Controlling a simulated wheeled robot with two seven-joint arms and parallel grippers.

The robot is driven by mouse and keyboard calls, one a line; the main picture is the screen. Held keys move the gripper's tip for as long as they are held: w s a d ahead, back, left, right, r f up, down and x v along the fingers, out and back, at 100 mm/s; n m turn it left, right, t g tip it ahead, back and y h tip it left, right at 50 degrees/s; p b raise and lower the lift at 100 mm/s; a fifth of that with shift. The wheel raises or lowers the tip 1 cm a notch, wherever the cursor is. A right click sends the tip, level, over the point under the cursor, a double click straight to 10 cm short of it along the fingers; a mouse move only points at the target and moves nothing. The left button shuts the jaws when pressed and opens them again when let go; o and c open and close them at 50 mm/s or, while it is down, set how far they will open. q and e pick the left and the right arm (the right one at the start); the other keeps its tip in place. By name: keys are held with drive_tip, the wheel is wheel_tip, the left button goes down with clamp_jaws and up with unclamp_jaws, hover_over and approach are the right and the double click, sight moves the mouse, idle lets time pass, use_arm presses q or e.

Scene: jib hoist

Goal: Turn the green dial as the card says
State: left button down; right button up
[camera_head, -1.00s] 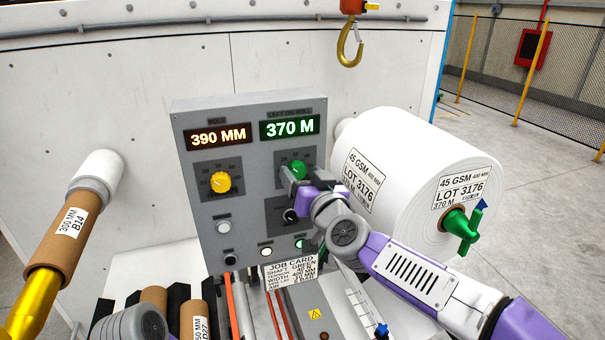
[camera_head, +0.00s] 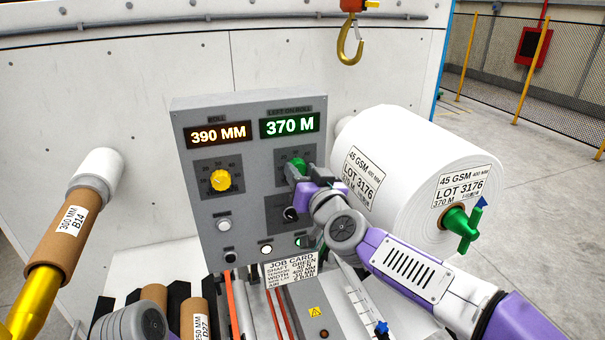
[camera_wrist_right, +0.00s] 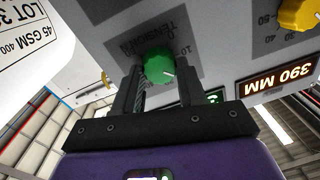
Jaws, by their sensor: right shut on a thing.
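The green dial (camera_head: 298,165) is on the right of the grey control panel, under the green 370 M display (camera_head: 290,126). My right gripper (camera_head: 296,174) is shut on the green dial, one finger on each side of it. The dial also shows between the fingers in the right wrist view (camera_wrist_right: 158,66), with a white mark on its face; the word TENSION is printed beside it. The fingers hide part of the scale. The job card (camera_head: 291,268) hangs below the panel; "GREEN" is legible, but several lines are too small to read surely. My left gripper is not visible.
A yellow dial (camera_head: 221,180) sits left of the green one. A gold hook (camera_head: 349,52) hangs above. A brown core (camera_head: 66,232) on a yellow bar is at left.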

drive_tip(key=m+b, duration=0.1)
drive_tip(key=m, duration=0.3)
drive_tip(key=shift+f+b, duration=0.15)
drive_tip(key=shift+b, duration=0.25)
drive_tip(key=m+b, duration=0.1)
drive_tip(key=m, duration=0.4)
drive_tip(key=shift+b, duration=0.3)
drive_tip(key=m+b, duration=0.1)
drive_tip(key=m, duration=0.3)
drive_tip(key=shift+f+m+t, duration=0.1)
drive_tip(key=shift+m+t, duration=0.3)
drive_tip(key=m+b, duration=0.1)
drive_tip(key=m, duration=0.3)
drive_tip(key=shift+h, duration=0.3)
drive_tip(key=shift+m+b, duration=0.3)
drive_tip(key=o, duration=1.1)
drive_tip(key=shift+c, duration=0.2)
